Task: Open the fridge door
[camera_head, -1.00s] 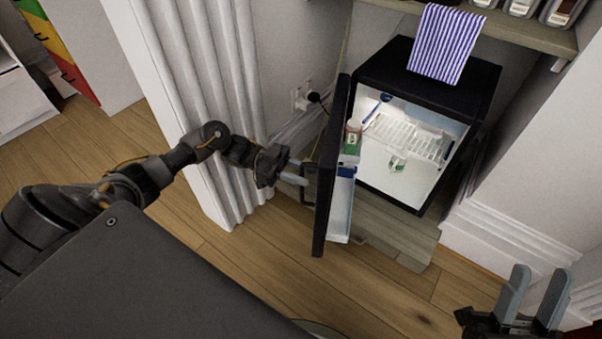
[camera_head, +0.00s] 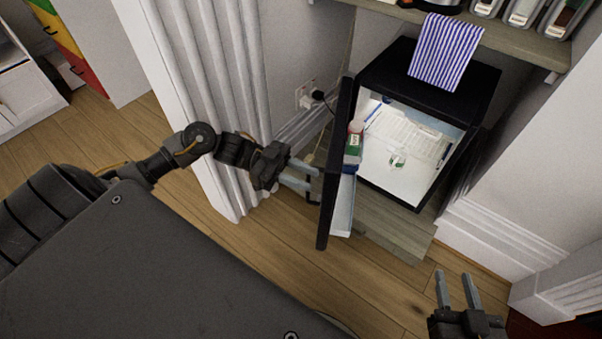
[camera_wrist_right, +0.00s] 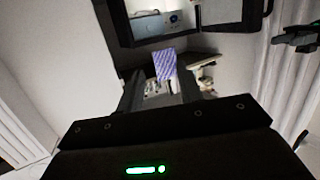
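The small black fridge (camera_head: 392,70) stands under a wooden shelf, its white interior lit and exposed. Its door (camera_head: 335,150) stands wide open, swung out to the left, with a bottle and other items on its inner side. The door handle (camera_head: 314,187) is on the outer face. My left gripper (camera_head: 306,176) is at the handle with its two fingers apart; whether they touch it is unclear. My right gripper (camera_head: 456,276) is open and empty, low on the right. In the right wrist view, the fridge shows upside down, with my left gripper (camera_wrist_right: 293,38) at the right.
A striped cloth (camera_head: 444,48) hangs from the shelf (camera_head: 500,40) over the fridge top. A fluted white pillar (camera_head: 205,100) stands close behind my left forearm. White wall trim (camera_head: 505,240) borders the fridge's right side. The wooden floor (camera_head: 270,265) in front is clear.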

